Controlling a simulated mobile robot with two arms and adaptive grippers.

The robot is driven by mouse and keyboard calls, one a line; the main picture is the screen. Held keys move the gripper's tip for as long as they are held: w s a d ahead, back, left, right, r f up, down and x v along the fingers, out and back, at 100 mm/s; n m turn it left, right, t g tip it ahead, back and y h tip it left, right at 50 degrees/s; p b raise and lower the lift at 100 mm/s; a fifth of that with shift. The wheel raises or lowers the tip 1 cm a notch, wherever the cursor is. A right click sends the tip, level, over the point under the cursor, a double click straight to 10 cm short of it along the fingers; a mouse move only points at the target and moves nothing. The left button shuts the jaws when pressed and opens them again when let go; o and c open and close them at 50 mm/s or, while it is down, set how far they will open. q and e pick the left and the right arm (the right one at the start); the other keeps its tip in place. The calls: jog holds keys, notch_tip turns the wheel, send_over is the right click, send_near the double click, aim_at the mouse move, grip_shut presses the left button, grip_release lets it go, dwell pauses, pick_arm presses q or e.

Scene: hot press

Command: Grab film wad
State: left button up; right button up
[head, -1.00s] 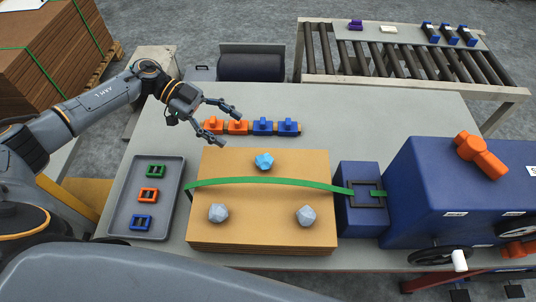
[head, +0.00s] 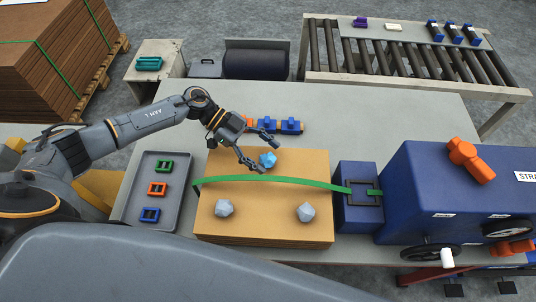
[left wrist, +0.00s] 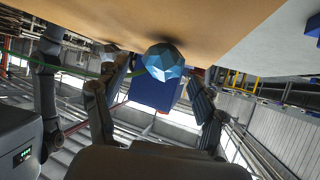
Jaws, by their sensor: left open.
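A light blue faceted wad (head: 268,159) lies on the stack of tan boards (head: 265,236), near its back edge. Two grey faceted wads, one at front left (head: 224,208) and one at front right (head: 305,211), lie on the same stack. My left gripper (head: 270,156) is open, with its fingertips on either side of the blue wad. In the left wrist view the blue wad (left wrist: 163,62) shows between the two fingers, near their tips; I cannot tell whether they touch it. My right gripper is not in view.
A green strap (head: 305,182) crosses the stack in front of the blue wad to a blue machine (head: 430,190). Blue blocks (head: 290,125) stand behind the stack. A grey tray (head: 178,213) with coloured buckles lies to the left.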

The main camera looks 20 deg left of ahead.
pick_arm(q)
jog(key=shift+d+f, duration=0.4)
jog(key=shift+d, duration=0.2)
jog(key=c, duration=0.9)
jog(key=shift+c, duration=0.3)
jog(key=shift+r, duration=0.15)
